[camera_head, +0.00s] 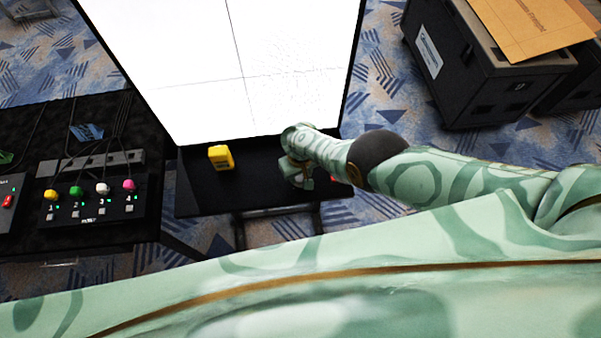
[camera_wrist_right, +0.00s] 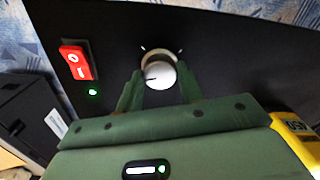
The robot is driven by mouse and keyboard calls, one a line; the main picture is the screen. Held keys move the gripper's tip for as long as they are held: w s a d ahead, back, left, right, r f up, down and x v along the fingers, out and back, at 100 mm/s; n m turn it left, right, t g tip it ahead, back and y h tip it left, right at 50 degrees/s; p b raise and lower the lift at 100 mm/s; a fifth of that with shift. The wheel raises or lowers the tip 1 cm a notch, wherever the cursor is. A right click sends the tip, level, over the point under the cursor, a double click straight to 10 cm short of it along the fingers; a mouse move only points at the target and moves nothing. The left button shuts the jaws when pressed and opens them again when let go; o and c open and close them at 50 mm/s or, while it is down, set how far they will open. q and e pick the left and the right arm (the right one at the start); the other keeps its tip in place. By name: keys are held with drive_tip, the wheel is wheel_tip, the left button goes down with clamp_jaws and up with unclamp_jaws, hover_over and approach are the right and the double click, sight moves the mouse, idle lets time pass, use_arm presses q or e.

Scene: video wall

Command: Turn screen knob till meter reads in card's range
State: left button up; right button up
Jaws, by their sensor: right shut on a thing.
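The white round knob (camera_wrist_right: 160,75) sits on a black panel in the right wrist view, with small white marks around it. My right gripper (camera_wrist_right: 160,92) has one green finger on each side of the knob and is shut on it. In the head view my right gripper (camera_head: 298,172) is over the black shelf below the screen (camera_head: 200,70), and the knob is hidden there. The screen is bright white with thin dark lines. I cannot make out the card. My left gripper is not in view.
A red rocker switch (camera_wrist_right: 76,62) and a lit green lamp (camera_wrist_right: 92,92) are beside the knob. At left, a black table carries a control box (camera_head: 95,200) with several coloured cable plugs. A black case (camera_head: 485,70) with brown envelopes stands at right.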

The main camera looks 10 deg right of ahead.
drive_tip(key=o, duration=1)
